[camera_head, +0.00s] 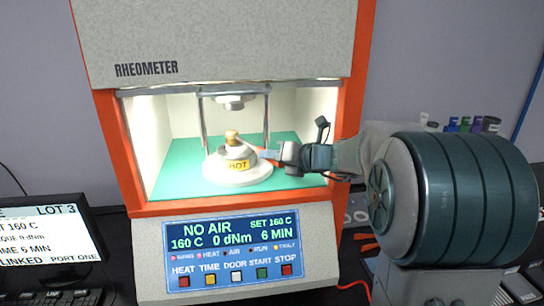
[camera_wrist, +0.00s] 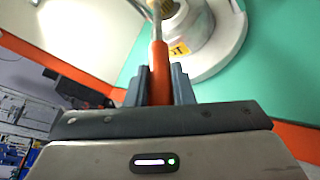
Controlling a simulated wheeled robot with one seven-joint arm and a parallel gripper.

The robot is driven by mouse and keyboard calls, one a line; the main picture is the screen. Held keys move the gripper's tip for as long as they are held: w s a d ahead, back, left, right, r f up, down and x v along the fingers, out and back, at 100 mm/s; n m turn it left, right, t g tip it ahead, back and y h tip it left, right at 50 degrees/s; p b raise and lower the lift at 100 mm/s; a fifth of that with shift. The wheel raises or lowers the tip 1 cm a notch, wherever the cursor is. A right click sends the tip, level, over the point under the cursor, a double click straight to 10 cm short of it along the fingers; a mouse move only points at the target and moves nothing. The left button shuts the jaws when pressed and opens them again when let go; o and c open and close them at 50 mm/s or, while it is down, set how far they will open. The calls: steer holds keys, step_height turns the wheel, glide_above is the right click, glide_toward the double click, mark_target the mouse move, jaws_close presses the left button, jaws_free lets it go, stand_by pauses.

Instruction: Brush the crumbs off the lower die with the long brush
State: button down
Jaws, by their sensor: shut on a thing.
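The lower die (camera_head: 236,157) stands on a round white base (camera_head: 238,176) in the lit chamber, with a yellow HOT label (camera_head: 238,166) on its front. My gripper (camera_head: 282,155) reaches into the chamber from the right. In the wrist view it (camera_wrist: 160,84) is shut on the orange handle of the brush (camera_wrist: 158,62). The brush points away from my gripper toward the die. Its pale head (camera_head: 232,136) appears at the top of the die; whether it touches is hard to tell. I cannot make out crumbs.
The upper die (camera_head: 233,100) hangs above the lower die between two posts. Orange frame edges (camera_head: 118,150) border the chamber opening. The green chamber floor (camera_head: 180,172) is clear around the base. A control panel (camera_head: 235,250) reading NO AIR sits below.

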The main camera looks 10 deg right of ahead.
steer(key=shift+s, duration=1.3)
steer(key=shift+d, duration=0.6)
steer(key=shift+p, duration=0.8)
steer(key=shift+d, duration=0.6)
steer(key=shift+r, duration=0.1)
stand_by(2.7)
